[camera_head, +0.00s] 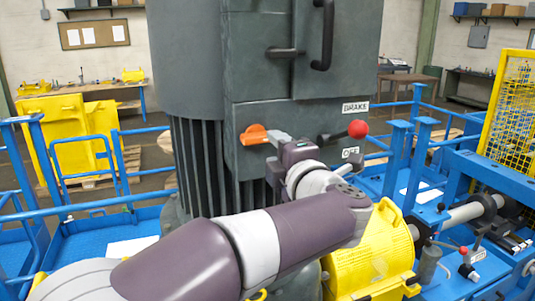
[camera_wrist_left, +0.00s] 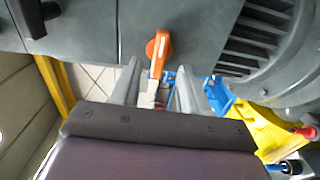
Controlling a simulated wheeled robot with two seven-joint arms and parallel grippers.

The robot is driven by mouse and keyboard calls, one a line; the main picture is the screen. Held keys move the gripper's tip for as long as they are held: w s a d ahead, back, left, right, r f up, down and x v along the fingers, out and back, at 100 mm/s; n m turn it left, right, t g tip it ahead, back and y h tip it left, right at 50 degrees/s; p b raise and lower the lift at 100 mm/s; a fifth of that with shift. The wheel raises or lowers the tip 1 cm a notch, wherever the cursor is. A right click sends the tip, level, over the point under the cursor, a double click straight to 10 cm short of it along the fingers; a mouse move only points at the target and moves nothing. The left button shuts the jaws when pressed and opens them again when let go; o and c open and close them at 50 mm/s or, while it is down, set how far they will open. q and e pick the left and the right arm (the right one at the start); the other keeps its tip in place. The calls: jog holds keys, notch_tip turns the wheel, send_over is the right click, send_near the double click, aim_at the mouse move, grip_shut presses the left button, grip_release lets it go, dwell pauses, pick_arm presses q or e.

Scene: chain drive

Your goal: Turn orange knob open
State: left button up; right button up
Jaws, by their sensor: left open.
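The orange knob (camera_head: 254,134) sits on the front of the grey cabinet, left of the red-balled lever. In the left wrist view the orange knob (camera_wrist_left: 159,48) stands upright between and just beyond the fingertips. My left gripper (camera_head: 279,136) comes from below right and its light fingers reach toward the knob. In the wrist view the left gripper (camera_wrist_left: 159,70) is open, with one finger on each side of the knob's line. Whether a finger touches the knob I cannot tell. My right gripper is not in view.
A red-balled lever (camera_head: 357,129) with BRAKE and OFF labels is right of my gripper. Black handles (camera_head: 324,35) are on the cabinet above. A yellow guard (camera_head: 365,265) is below right, and blue railings (camera_head: 90,215) stand around.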

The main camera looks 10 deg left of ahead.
pick_arm(q)
jog(key=b+v, duration=0.1)
jog(key=v, duration=0.5)
jog(key=shift+b, duration=0.4)
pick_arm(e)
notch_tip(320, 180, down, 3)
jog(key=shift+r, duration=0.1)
pick_arm(q)
jog(key=shift+s, duration=0.1)
